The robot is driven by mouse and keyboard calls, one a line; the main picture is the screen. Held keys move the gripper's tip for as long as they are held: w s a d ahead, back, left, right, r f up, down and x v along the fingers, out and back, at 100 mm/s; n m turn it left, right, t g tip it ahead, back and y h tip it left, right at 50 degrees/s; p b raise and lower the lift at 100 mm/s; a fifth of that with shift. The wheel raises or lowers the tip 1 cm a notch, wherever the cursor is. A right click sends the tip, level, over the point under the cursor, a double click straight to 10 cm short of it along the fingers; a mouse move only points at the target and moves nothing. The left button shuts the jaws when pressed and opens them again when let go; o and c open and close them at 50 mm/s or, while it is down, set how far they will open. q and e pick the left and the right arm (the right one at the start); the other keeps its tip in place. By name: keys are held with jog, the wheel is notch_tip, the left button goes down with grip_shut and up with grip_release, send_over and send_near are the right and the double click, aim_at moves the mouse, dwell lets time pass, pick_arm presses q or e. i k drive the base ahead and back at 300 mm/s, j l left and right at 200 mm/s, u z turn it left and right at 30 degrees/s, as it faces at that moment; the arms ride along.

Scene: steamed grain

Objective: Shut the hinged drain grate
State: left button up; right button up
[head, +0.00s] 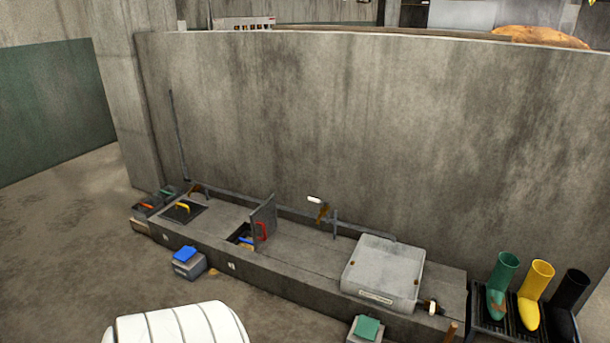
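The hinged drain grate (265,215) is a grey panel standing upright, open, on the long low concrete ledge in the head view. A red handle (262,231) sits on its right-facing side. Beside its foot on the left is a dark square opening (240,236) in the ledge, with something blue inside. Further left, a dark plate (178,216) with a yellow handle (183,207) lies flat in the ledge. Neither of my grippers is in view.
A large pale-grey box-like cover (385,268) sits on the ledge's right part. Boots (503,275) stand in a rack at far right. A grey bin with a blue top (187,262) is on the floor in front. A tall concrete wall (370,130) rises behind.

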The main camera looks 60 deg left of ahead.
aim_at(271, 221)
jog(key=u, duration=2.2)
jog(key=i+j, duration=0.25)
jog(key=j, duration=0.15)
jog(key=i+j+z, duration=0.15)
jog(key=j, duration=0.3)
jog(key=i, duration=0.1)
